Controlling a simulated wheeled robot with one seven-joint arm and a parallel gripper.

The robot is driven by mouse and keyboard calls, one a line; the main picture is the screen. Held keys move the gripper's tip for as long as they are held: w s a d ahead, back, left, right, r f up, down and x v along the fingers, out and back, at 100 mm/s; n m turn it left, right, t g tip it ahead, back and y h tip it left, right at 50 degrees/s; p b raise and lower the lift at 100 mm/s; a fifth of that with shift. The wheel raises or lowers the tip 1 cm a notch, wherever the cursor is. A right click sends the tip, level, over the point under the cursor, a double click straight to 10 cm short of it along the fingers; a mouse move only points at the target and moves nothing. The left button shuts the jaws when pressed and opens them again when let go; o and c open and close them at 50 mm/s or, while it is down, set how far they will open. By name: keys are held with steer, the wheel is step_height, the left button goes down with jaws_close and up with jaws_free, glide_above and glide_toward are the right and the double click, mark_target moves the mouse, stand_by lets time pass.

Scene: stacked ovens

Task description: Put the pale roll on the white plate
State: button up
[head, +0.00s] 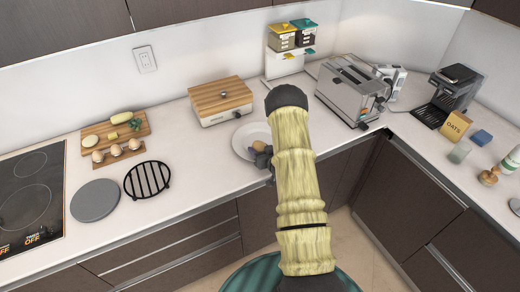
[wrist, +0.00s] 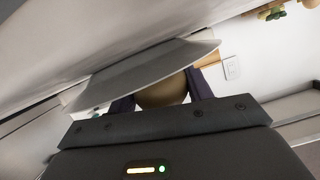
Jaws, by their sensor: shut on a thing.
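The white plate (head: 241,140) lies on the counter, partly hidden by my arm. My gripper (head: 263,157) is at the plate's near right side. The pale roll (head: 257,146) shows as a small tan shape at my fingertips. In the wrist view the roll (wrist: 163,93) sits between my two dark fingers, which are shut on it. The plate (wrist: 145,72) shows there as a grey disc right beside the roll. I cannot tell whether the roll touches it.
A wood-topped box (head: 221,101) stands behind the plate, and a toaster (head: 347,91) to the right. A board with food (head: 115,132), a black trivet (head: 148,180) and a grey round mat (head: 95,201) lie left. The counter between trivet and plate is clear.

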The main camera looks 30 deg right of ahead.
steer(key=shift+f, duration=0.15)
steer(key=o, duration=1.1)
steer(key=shift+c, duration=0.2)
steer(key=shift+r, duration=0.2)
steer(key=b+v, duration=0.4)
steer(key=v, duration=0.7)
steer(key=shift+s, duration=0.35)
steer(key=shift+s+r, duration=0.15)
